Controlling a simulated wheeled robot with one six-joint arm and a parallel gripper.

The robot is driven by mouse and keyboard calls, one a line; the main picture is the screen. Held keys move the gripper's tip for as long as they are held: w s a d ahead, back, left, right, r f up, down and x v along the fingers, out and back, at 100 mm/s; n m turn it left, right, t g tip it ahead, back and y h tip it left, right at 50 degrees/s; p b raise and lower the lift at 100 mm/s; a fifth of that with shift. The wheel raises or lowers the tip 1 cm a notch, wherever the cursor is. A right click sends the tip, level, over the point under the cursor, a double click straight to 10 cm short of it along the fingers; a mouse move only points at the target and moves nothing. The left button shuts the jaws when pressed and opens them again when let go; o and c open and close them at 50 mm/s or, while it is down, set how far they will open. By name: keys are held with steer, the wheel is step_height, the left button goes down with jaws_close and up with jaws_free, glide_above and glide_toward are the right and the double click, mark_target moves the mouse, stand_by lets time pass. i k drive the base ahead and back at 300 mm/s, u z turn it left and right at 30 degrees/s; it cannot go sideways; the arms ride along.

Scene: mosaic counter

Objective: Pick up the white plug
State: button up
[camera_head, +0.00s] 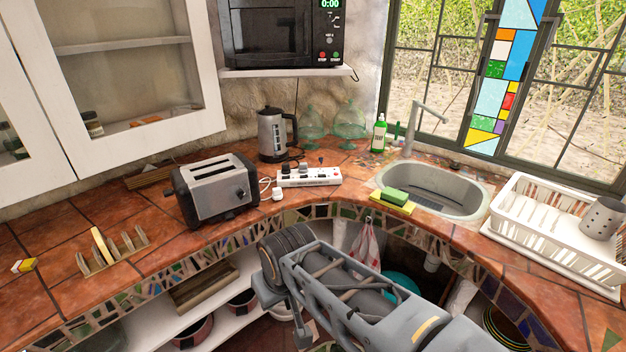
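A small white plug (278,194) sits on the red tiled counter just right of the toaster, with a white cable beside it. A white power strip (309,177) lies behind it and to its right, with dark plugs or switches on top. My arm reaches in from the bottom right. The end of the arm with my gripper (299,335) is in front of the counter edge, nearer to me and lower in the picture than the plug, and apart from it. The fingers are small and partly hidden, so their opening cannot be made out.
A toaster (215,189) stands left of the plug and a kettle (276,135) behind it. A sponge (394,197), sink (433,188) and white dish rack (553,222) are to the right. A toast rack (112,250) stands left. The counter edge (330,209) is just in front.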

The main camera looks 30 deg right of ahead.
mark_target(276, 194)
steer(key=z, duration=0.35)
steer(key=k, duration=0.4)
steer(key=z, duration=1.1)
steer(key=i, duration=1)
steer(key=u, duration=1.25)
steer(key=i, duration=0.45)
steer(key=u, duration=0.45)
